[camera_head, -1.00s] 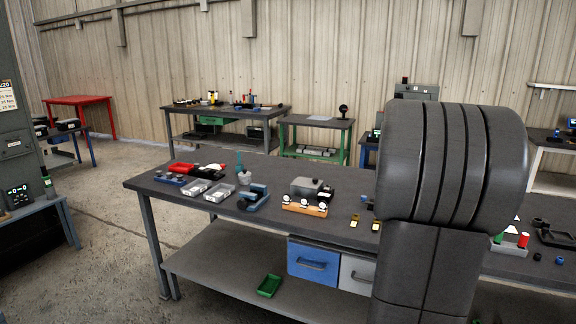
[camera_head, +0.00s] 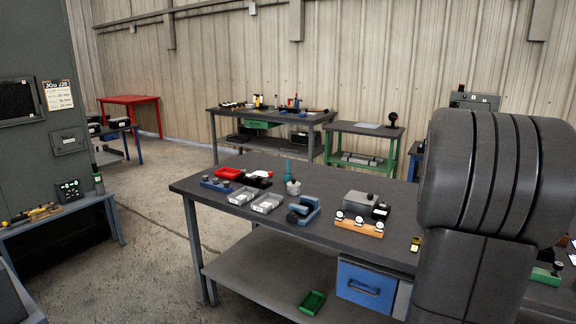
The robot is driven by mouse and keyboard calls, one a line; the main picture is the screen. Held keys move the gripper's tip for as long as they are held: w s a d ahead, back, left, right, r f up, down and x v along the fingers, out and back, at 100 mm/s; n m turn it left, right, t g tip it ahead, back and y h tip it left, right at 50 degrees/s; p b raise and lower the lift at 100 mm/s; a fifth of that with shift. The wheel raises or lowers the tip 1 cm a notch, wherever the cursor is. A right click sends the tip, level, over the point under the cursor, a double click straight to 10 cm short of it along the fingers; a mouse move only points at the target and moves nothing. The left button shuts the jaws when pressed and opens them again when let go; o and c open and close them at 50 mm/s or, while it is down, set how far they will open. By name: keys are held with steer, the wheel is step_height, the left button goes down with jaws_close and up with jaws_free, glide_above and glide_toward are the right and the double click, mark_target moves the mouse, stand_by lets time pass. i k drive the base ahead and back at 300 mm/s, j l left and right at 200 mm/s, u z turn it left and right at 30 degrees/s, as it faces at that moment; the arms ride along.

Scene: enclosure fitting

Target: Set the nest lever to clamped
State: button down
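I cannot tell a nest lever for certain at this distance. A blue fixture (camera_head: 303,212) with a dark round part sits near the front edge of the workbench (camera_head: 245,212). A grey box-shaped piece (camera_head: 361,202) stands to its right, behind an orange block with white round tops (camera_head: 359,225). Whether either one carries the lever, and how the lever stands, I cannot make out. My own dark grey arm fills the right side and hides part of the bench. My gripper is not in view.
A green tray (camera_head: 312,302) lies on the lower shelf, left of a blue drawer (camera_head: 365,287). Open floor (camera_head: 150,235) lies left of the bench.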

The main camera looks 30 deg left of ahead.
mark_target(264, 182)
steer(key=i+j, duration=0.3)
steer(key=j, duration=0.3)
steer(key=i+j+u, duration=0.15)
steer(key=i+j, duration=0.15)
steer(key=j, duration=0.35)
steer(key=i+j, duration=0.3)
steer(key=j, duration=0.3)
steer(key=i+j+u, duration=0.15)
steer(key=i+j, duration=0.15)
steer(key=j, duration=0.25)
steer(key=i+j, duration=0.35)
steer(key=j, duration=0.2)
steer(key=i+j+u, duration=0.1)
steer(key=i+j, duration=0.25)
steer(key=j, duration=0.2)
steer(key=i+j+u, duration=0.1)
steer(key=i+j, duration=0.3)
steer(key=j, duration=0.1)
